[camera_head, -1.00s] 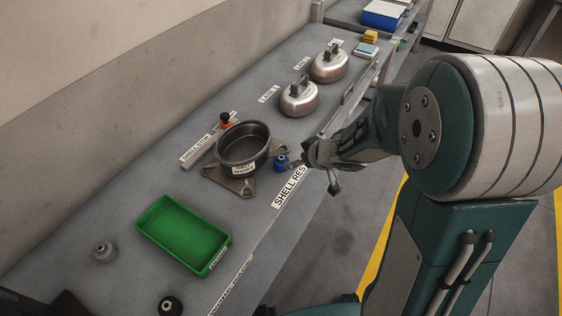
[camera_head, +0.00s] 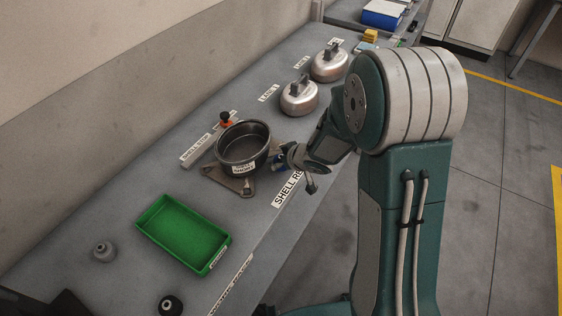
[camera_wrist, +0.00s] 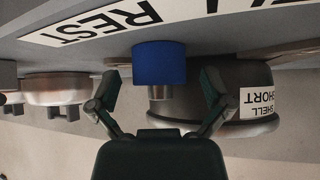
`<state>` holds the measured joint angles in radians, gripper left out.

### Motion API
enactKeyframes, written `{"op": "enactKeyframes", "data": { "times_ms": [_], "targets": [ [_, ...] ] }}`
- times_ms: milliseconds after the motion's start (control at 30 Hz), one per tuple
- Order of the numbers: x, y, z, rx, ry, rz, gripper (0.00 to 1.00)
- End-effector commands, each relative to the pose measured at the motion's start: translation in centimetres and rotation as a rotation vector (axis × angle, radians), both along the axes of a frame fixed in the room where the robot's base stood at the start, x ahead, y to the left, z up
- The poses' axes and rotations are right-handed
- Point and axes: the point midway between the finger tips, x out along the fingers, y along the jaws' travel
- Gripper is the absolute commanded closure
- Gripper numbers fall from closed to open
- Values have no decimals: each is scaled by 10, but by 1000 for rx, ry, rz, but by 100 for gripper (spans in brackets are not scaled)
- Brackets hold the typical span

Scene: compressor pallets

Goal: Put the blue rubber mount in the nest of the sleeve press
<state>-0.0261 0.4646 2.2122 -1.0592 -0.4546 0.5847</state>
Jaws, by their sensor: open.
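The blue rubber mount (camera_wrist: 159,63) is in the wrist view, between my gripper's two spread fingers, with a small metal stud on it. In the head view it (camera_head: 277,164) is mostly hidden by my gripper (camera_head: 290,165), beside the dark round shell on its plate. My gripper is open around the mount, with a visible gap on each side in the wrist view. I cannot pick out the sleeve press or its nest in these views.
The dark shell (camera_head: 243,146) stands right by the mount. A green tray (camera_head: 183,233), a grey mount (camera_head: 104,251) and a black mount (camera_head: 170,305) are nearer. Two silver shells (camera_head: 299,98) stand farther back. The bench edge lies under my arm.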

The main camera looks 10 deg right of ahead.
Motion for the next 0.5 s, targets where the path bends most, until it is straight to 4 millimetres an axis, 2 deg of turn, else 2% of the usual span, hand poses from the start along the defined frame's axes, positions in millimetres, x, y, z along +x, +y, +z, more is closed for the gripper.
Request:
{"op": "enactKeyframes", "data": {
  "times_ms": [33,67,100,167,200,333,367,500],
  "targets": [
    [0,0,0,0,0,0,14],
    [0,0,0,0,0,0,27],
    [0,0,0,0,0,0,45],
    [0,0,0,0,0,0,72],
    [0,0,0,0,0,0,89],
    [0,0,-1,-1,1,0,89],
    [0,0,-1,-1,2,0,96],
    [0,0,-1,-1,3,0,96]
  ]
}}
